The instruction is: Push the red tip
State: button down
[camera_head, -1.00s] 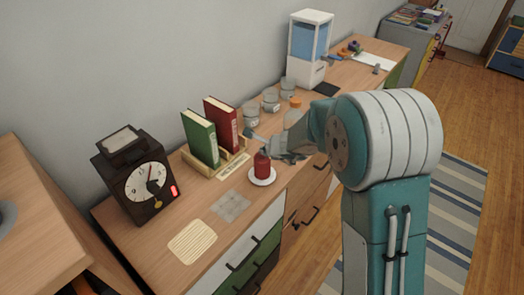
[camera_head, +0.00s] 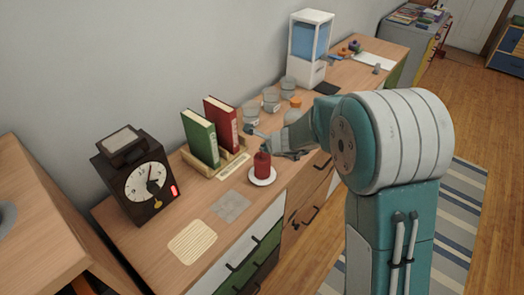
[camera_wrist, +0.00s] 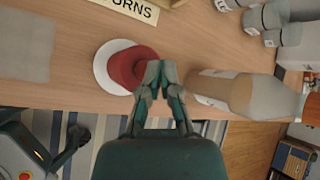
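A red, roughly cylindrical thing with a narrower top (camera_head: 262,165) stands upright on a small white saucer (camera_head: 263,182) near the desk's front edge. In the wrist view the red thing (camera_wrist: 130,68) is seen from above, with the saucer (camera_wrist: 104,77) showing at its left. My gripper (camera_wrist: 160,68) has its two fingertips close together, with nothing visible between them. The fingertips overlap the right edge of the red thing in the wrist view; I cannot tell whether they touch it. In the head view my gripper (camera_head: 266,147) is just above and beside its top.
Green (camera_head: 200,138) and red (camera_head: 221,124) books stand in a wooden holder behind. A dark clock (camera_head: 137,179) with a red light stands left. Glass jars (camera_head: 271,101) stand farther back.

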aim_at(265, 157)
jog(key=shift+r, duration=2.5)
jog(key=shift+s+r, duration=0.15)
jog(key=shift+r, duration=0.2)
jog(key=s+d+r+n, duration=0.5)
jog(key=s+r+n, duration=0.5)
jog(key=s, duration=0.4)
jog(key=s+d+n+g+h, duration=0.1)
jog(key=s+d+n+h, duration=0.1)
jog(key=s+d+n, duration=0.3)
jog(key=s+d+n+h, duration=0.3)
jog(key=s+d+n, duration=0.2)
jog(key=s, duration=0.9)
jog(key=shift+s+d+r+g, duration=0.25)
jog(key=shift+d+r+g, duration=0.15)
jog(key=shift+d, duration=0.3)
